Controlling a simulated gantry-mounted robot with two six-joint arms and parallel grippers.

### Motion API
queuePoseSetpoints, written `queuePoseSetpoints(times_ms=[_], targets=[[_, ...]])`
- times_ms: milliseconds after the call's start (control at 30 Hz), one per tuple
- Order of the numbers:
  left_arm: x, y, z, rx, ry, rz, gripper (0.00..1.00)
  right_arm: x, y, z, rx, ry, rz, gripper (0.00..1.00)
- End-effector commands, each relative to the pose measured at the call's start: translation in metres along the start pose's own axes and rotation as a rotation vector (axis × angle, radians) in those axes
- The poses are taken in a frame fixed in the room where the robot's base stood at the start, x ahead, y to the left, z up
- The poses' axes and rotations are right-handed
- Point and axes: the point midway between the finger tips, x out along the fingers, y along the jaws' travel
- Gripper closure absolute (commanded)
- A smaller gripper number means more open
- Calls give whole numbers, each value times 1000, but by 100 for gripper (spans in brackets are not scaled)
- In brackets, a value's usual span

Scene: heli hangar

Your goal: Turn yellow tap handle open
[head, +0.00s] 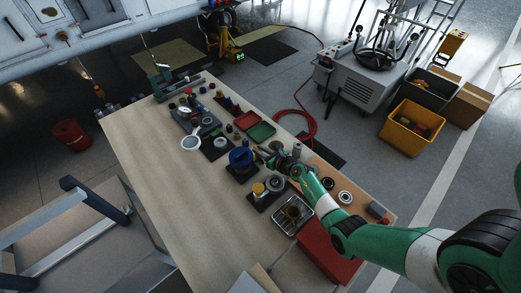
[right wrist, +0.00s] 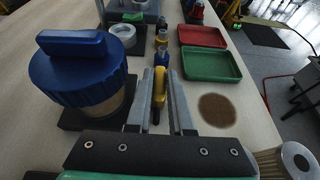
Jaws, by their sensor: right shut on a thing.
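My right gripper (head: 266,153) reaches over the workbench in the head view, beside a jar with a big blue lid (head: 240,157). In the right wrist view its two grey fingers (right wrist: 160,92) are closed on a narrow yellow handle (right wrist: 159,86). The handle stands upright between the fingers, with a dark part below it. The fingers hide its sides, and its base is hard to make out. The blue-lidded jar (right wrist: 85,68) stands just left of the fingers. My left gripper is in neither view.
Small bottles (right wrist: 162,38) stand beyond the fingers. Green (right wrist: 212,65) and red (right wrist: 202,37) trays lie to their right. A metal tray (head: 292,213) and a red box (head: 328,252) are near the bench's right end. The bench's left part (head: 150,170) is clear.

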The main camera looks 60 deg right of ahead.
Motion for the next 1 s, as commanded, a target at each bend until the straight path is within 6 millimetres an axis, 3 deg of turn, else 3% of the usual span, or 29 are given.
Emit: queuePoseSetpoints(times_ms=[400, 1000], targets=[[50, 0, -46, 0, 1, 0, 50, -1, 7, 6, 90, 3, -210, 100], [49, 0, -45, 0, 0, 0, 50, 1, 8, 2, 185, -4, -458, 100]])
